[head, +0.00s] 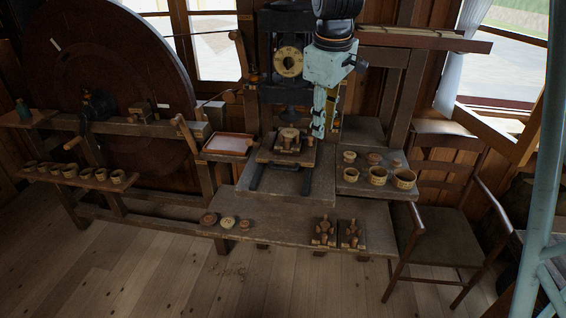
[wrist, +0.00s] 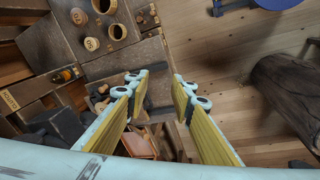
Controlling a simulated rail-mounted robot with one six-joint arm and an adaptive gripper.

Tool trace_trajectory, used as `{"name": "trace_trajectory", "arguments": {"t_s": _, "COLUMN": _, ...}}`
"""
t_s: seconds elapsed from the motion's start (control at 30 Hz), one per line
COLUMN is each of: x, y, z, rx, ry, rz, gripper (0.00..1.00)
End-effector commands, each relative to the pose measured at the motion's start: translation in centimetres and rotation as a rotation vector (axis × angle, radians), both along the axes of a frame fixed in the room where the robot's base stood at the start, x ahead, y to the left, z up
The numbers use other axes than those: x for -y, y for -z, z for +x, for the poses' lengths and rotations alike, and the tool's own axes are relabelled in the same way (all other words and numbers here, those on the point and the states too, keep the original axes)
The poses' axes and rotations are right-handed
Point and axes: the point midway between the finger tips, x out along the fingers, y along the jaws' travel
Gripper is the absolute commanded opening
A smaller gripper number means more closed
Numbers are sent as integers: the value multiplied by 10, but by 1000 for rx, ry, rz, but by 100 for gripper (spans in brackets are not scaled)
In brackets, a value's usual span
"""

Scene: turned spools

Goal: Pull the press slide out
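The press (head: 289,95) stands at the middle back of the bench in the head view, with a round dial on its front. The press slide (head: 267,156) is a wooden plate low at the front of the press, above dark rails. A small block with a round pale piece (head: 289,135) sits on it. My gripper (head: 321,132) points down just right of the press, apart from the slide. In the wrist view my gripper (wrist: 160,90) has its two yellow-padded fingers wide apart with nothing between them. I cannot make out the slide clearly in the wrist view.
Several cups and discs (head: 377,175) stand on the right side board. Two wooden fixtures with pegs (head: 323,232) and a few discs (head: 228,222) lie on the front bench. A shallow tray (head: 228,144) is left of the press. A chair (head: 440,230) stands right. The bench before the slide is clear.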

Motion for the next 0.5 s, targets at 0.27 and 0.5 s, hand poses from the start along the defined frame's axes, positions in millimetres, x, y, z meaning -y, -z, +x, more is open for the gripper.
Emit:
{"name": "trace_trajectory", "arguments": {"t_s": 0.27, "x": -30, "y": 25, "z": 46, "rx": -14, "ry": -111, "rz": -28, "gripper": 23}}
{"name": "trace_trajectory", "arguments": {"t_s": 0.5, "x": -56, "y": 52, "z": 82, "rx": -25, "ry": -209, "rz": -51, "gripper": 23}}
